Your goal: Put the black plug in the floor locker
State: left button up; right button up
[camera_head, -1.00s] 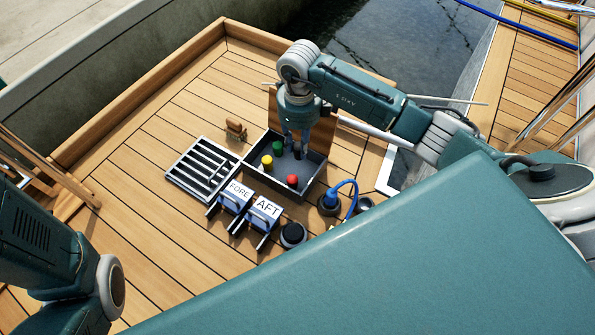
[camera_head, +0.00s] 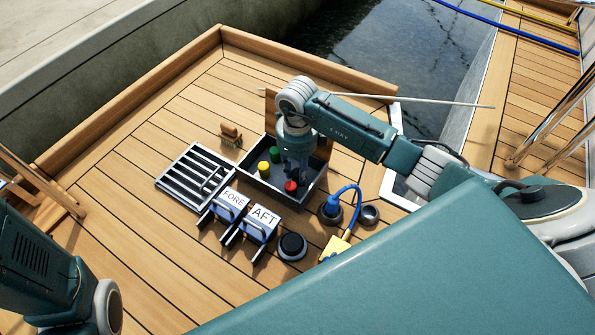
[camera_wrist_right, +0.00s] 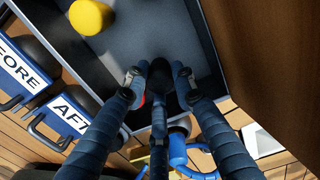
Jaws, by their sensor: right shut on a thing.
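The floor locker (camera_head: 314,186) is an open dark box sunk in the deck, with its wooden lid (camera_head: 270,104) raised at the back. My right gripper (camera_head: 298,172) points down inside it, behind the red plug. In the right wrist view its fingers (camera_wrist_right: 160,88) are closed around a dark shape that I take for the black plug (camera_wrist_right: 160,72), over the locker's grey bottom. The fingers hide most of it, and I cannot tell if it touches the bottom. My left arm shows at the left edge of the head view; its gripper is out of sight.
A yellow plug (camera_head: 264,168), a green plug (camera_head: 274,152) and a red plug (camera_head: 291,187) stand in the locker. Around it are a slatted grate (camera_head: 192,176), a brush (camera_head: 231,134), FORE (camera_head: 229,202) and AFT (camera_head: 262,220) boxes, and a blue cable (camera_head: 352,190).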

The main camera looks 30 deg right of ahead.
aim_at(298, 171)
jog(key=shift+f, duration=0.15)
jog(key=o, duration=1)
jog(key=shift+o, duration=0.2)
notch_tip(298, 171, up, 12)
jog(key=p, duration=0.9)
jog(key=shift+r, duration=0.2)
